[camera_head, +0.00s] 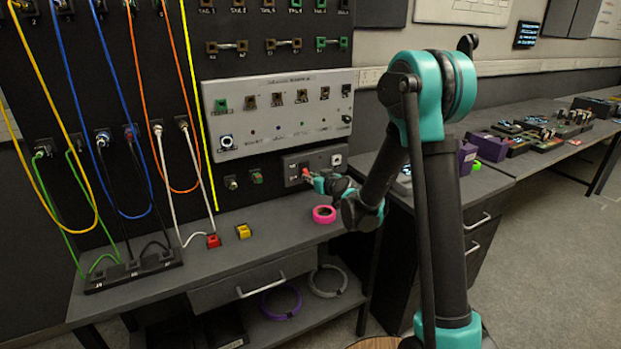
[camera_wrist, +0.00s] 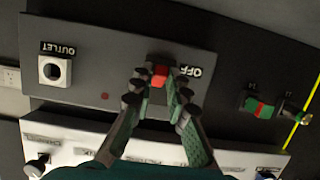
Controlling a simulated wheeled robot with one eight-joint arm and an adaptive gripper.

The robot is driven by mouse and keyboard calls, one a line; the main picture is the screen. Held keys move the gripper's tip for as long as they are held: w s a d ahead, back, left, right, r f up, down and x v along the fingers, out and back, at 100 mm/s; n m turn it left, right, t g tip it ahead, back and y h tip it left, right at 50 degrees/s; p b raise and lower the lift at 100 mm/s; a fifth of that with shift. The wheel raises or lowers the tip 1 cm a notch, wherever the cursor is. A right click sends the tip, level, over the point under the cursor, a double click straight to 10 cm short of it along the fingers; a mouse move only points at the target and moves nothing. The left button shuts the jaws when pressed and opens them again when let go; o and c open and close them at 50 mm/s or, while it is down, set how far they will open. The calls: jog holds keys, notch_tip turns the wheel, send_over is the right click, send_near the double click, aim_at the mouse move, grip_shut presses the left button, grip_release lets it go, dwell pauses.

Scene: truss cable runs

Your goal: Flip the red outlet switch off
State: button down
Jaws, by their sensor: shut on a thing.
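The red outlet switch (camera_wrist: 160,74) sits on a dark grey panel (camera_wrist: 115,45) in the wrist view, beside a white "OFF" label (camera_wrist: 190,71). My gripper (camera_wrist: 158,88) has its two fingers closed around the red switch, one on each side. The fingers hide part of the switch and the panel around it. In the head view the small panel (camera_head: 326,158) is on the black board at the right, and my gripper (camera_head: 311,177) reaches to its left part. The switch is small there, so its tilt is hard to tell.
A white socket (camera_wrist: 54,71) labelled "OUTLET" is on the same panel. A pale control panel (camera_head: 277,112) is mounted above it. Red (camera_head: 213,240) and yellow (camera_head: 243,231) blocks lie further left, near hanging cables.

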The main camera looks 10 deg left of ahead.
jog(key=c, duration=1.5)
grip_release()
jog(key=v, duration=1.2)
jog(key=shift+s, duration=0.1)
jog(key=s+d+f+m+g+h, duration=0.2)
jog(key=s+d+f, duration=0.1)
jog(key=s+d, duration=0.4)
jog(key=s+d+f+m+g+h, duration=0.2)
jog(key=s+d+f+g+h, duration=0.1)
jog(key=s+d, duration=0.5)
jog(key=s+d+f+m+g+h, duration=0.2)
jog(key=s+d+f, duration=0.3)
jog(key=s, duration=0.8)
jog(key=shift+s+d+f+m+g+h, duration=0.1)
jog(key=shift+d+f+m+g+h, duration=0.15)
jog(key=shift+d, duration=0.4)
jog(key=shift+s+d+m+g+h, duration=0.15)
jog(key=shift+d+g+h, duration=0.15)
jog(key=shift+d, duration=0.35)
